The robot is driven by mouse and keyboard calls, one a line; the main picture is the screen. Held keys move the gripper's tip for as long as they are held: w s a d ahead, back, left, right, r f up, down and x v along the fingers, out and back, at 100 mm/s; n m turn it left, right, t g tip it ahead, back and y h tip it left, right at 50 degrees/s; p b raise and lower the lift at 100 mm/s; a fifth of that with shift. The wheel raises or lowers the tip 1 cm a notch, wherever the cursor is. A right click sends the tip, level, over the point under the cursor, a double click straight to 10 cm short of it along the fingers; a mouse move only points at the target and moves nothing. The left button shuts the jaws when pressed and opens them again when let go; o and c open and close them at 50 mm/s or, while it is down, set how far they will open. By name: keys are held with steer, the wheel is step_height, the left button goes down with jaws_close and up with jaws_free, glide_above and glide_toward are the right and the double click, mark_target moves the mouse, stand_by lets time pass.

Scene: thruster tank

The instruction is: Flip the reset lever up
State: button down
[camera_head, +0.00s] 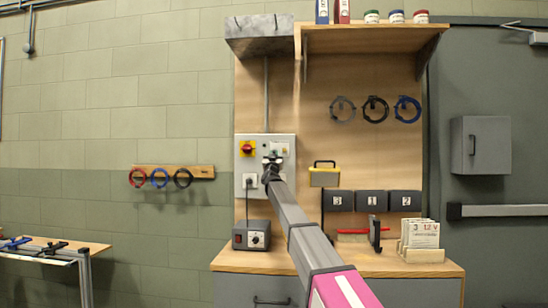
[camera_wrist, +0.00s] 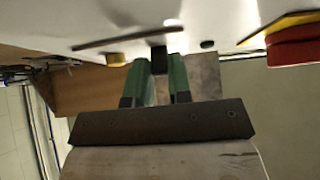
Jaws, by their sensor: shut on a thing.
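The grey control panel (camera_head: 265,138) is mounted on the wooden board, at the far end of my outstretched arm. My gripper (camera_head: 272,160) is at the upper middle of the panel and hides most of the lever there. In the wrist view my gripper (camera_wrist: 157,72) has its two green fingers shut on the reset lever, a small dark block (camera_wrist: 158,56) between their tips at the panel face. Whether the lever points up or down cannot be told.
A red knob on a yellow plate (camera_head: 246,148) sits left of my gripper on the panel; it also shows in the wrist view (camera_wrist: 293,46). A plugged socket (camera_head: 250,181) is below. A grey box (camera_head: 259,34) overhangs above.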

mark_target(274, 146)
steer(key=shift+s+r+g, duration=0.2)
steer(key=shift+r+g, duration=0.3)
steer(key=shift+g, duration=0.75)
steer(key=shift+s+r+g, duration=0.15)
steer(key=shift+r+g, duration=0.3)
steer(key=shift+g, duration=0.8)
steer(key=shift+w+r+g, duration=0.1)
steer(key=shift+r+g, duration=0.3)
steer(key=shift+g, duration=0.5)
steer(key=shift+r+g, duration=0.35)
steer(key=shift+g, duration=0.55)
steer(key=shift+w+r+g, duration=0.15)
steer(key=shift+r+g, duration=0.2)
steer(key=shift+g, duration=0.85)
steer(key=c, duration=1)
jaws_free()
steer(key=shift+c, duration=0.2)
steer(key=v, duration=1.1)
steer(key=shift+d, duration=0.15)
